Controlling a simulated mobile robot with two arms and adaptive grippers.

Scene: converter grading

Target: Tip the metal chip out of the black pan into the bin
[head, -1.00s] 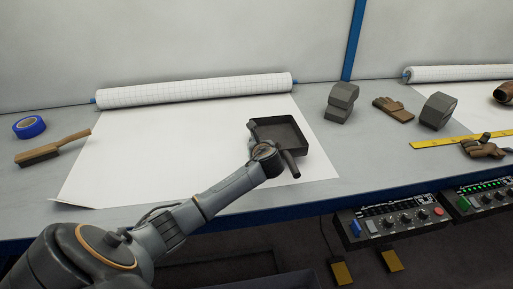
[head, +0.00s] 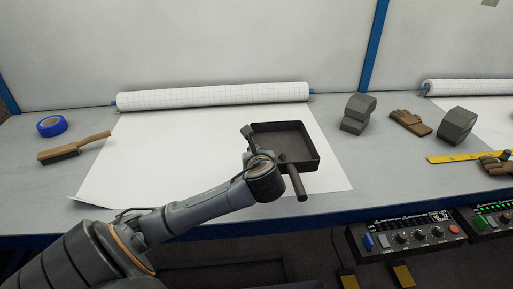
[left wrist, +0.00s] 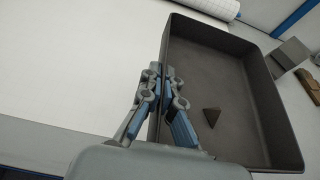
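The black pan (head: 310,162) is over the right part of the white paper sheet in the head view, its handle (head: 296,184) pointing toward the bench's front edge. It looks raised above the paper. In the left wrist view, my left gripper (left wrist: 166,80) is shut on the pan's left wall (left wrist: 167,42), one blue finger on each side. The metal chip (left wrist: 211,116), a small dark pointed piece, lies on the pan floor. A dark open box in front of and below the bench, perhaps the bin (head: 222,265), shows partly at the bottom. My right gripper is out of view.
A paper roll (head: 215,96) lies at the back. A brush (head: 75,147) and blue tape (head: 52,126) are at the left. Grey blocks (head: 357,113) and a glove (head: 410,122) stand right of the pan. Control boxes (head: 405,236) sit along the front edge.

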